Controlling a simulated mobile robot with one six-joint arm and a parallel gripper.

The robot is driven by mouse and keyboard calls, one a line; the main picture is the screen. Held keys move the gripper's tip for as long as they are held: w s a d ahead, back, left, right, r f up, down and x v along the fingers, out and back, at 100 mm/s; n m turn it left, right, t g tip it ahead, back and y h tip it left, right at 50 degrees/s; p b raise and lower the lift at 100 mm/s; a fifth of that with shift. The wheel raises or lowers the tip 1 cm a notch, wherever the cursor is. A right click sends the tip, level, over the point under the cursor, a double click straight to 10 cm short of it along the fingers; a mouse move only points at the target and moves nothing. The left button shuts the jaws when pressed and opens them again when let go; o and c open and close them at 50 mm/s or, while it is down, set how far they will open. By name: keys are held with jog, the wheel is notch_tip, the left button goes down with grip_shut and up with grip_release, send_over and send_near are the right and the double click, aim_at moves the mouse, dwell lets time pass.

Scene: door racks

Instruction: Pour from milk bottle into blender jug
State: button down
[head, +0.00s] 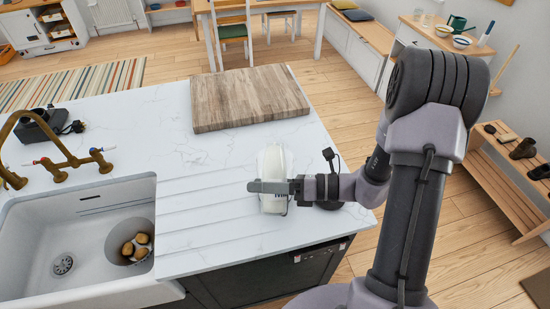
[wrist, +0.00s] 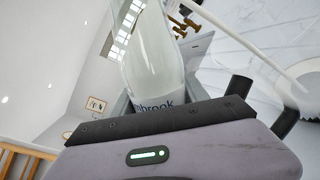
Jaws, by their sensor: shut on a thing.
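My gripper (head: 270,187) is shut on the milk bottle (head: 274,205), a pale, whitish bottle with dark lettering, over the front right part of the worktop. In the wrist view the bottle (wrist: 152,62) rises from the gripper, and part of its label, ending in "brook", shows above the gripper's edge. Its exact tilt and its height above the worktop cannot be told. I cannot clearly make out the blender jug. A white curved part with a ridged round end (wrist: 303,85) lies at the right of the wrist view; I cannot tell what it belongs to.
A wooden board (head: 248,97) lies at the back of the white worktop (head: 180,160). A sink (head: 85,235) with a brass tap (head: 55,150) and a bowl of brown items (head: 135,245) is at left. The worktop between sink and bottle is clear.

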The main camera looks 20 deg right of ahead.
jog(key=shift+s+a+f+m+g+p, duration=0.15)
jog(key=shift+s+m+p, duration=0.25)
jog(key=shift+m+p, duration=0.6)
jog(key=shift+s+a+r+m+g+p, duration=0.1)
jog(key=shift+s+m+g+p, duration=0.2)
jog(key=shift+m+p, duration=0.65)
dwell(2.2)
jog(key=shift+w+d+m+p, duration=0.2)
jog(key=shift+w+m+p, duration=0.35)
jog(key=shift+m, duration=0.3)
dwell(1.5)
jog(key=shift+f, duration=0.1)
